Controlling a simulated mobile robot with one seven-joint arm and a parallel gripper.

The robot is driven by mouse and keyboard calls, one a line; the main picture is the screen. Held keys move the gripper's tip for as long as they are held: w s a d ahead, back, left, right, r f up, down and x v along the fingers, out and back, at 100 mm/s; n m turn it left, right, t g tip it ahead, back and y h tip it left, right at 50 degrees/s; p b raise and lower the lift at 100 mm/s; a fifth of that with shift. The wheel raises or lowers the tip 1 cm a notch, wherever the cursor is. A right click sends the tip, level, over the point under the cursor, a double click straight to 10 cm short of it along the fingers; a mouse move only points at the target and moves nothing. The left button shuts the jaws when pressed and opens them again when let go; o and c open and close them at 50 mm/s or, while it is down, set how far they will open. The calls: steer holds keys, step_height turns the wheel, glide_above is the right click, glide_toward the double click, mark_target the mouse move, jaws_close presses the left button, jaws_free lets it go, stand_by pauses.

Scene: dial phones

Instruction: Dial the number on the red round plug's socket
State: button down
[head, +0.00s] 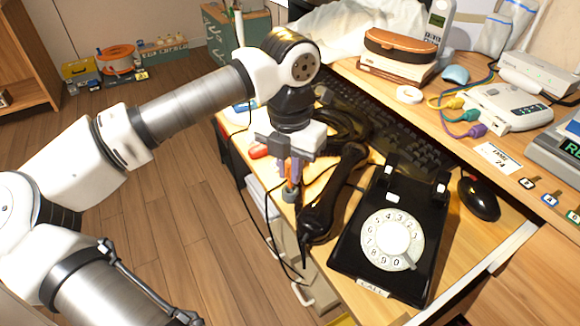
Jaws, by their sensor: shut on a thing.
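A black rotary phone (368,262) with a white dial (393,239) stands on the desk, its cradle empty. The black handset (331,198) lies left of it. My gripper (290,181) points down at the desk's left edge, left of the handset, shut on a small orange-and-grey thing (290,194). Yellow (451,102), green (473,115) and purple (475,131) plugs lie by a white box (507,106) at the back right. A red thing (259,151) shows left of my gripper; I cannot tell what it is. I see no clear red round plug or its socket.
A keyboard (400,135) runs behind the phone, and a black mouse (479,198) lies to its right. A card (497,158) and small lettered tags (549,201) lie at the right. A brown case (400,45) sits on books behind.

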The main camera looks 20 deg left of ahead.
steer(key=shift+f+b, duration=1.3)
steer(key=c, duration=1.3)
jaws_free()
steer(key=shift+c, duration=0.2)
steer(key=shift+r, duration=0.1)
step_height(320, 180, up, 14)
steer(key=p, duration=0.3)
